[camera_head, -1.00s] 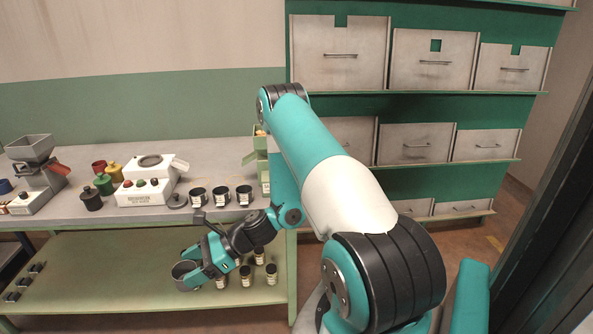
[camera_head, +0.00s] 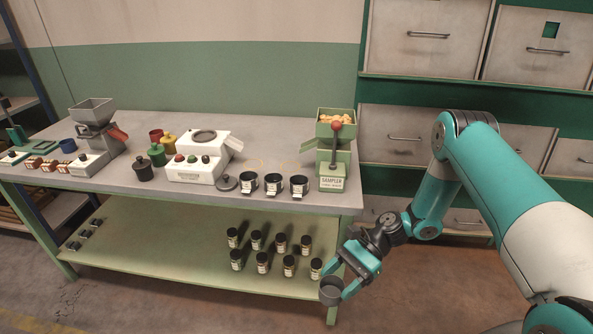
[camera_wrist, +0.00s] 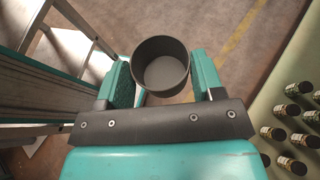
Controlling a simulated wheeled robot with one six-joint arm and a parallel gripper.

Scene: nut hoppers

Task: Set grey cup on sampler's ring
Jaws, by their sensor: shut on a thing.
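My gripper (camera_head: 346,279) is shut on the grey cup (camera_head: 330,291), holding it in front of the bench's right end, below the level of the top. In the wrist view the cup (camera_wrist: 161,66) is between the two teal fingers, its open mouth toward the camera, and it looks empty. The cup is apart from the sampler.
Three dark labelled cups (camera_head: 273,184) stand left of the sampler, beside a dark lid (camera_head: 226,183). Several dark jars (camera_head: 262,263) stand on the lower shelf (camera_head: 150,262). Drawer cabinets (camera_head: 420,40) are at the back right.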

